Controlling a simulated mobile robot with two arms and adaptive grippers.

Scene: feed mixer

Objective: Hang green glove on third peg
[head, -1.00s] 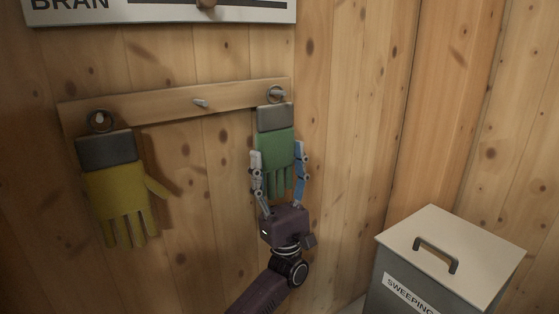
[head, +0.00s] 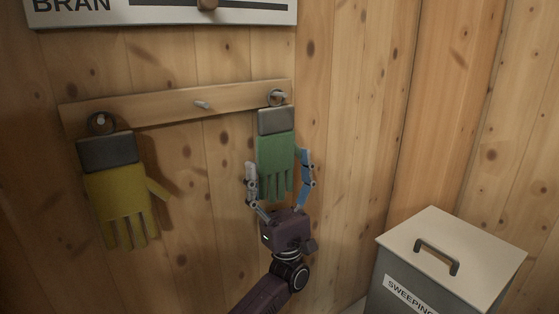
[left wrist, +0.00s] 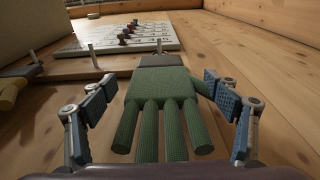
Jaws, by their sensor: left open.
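The green glove (head: 276,152) hangs by its ring from the third peg (head: 280,95), at the right end of the wooden rail (head: 235,100). Its grey cuff is at the top and its fingers point down. My left gripper (head: 279,170) is open around the glove's lower half, with one finger on each side. In the left wrist view the green glove (left wrist: 162,98) lies between the spread blue-padded fingers, with a gap at the left finger. The right finger is close to the thumb; I cannot tell if they touch. My right gripper is not in view.
A yellow glove (head: 116,190) hangs on the left peg. The middle peg (head: 202,105) is bare. A sign reading BRAN (head: 160,12) is above the rail. A lidded sweepings bin (head: 450,250) stands at lower right.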

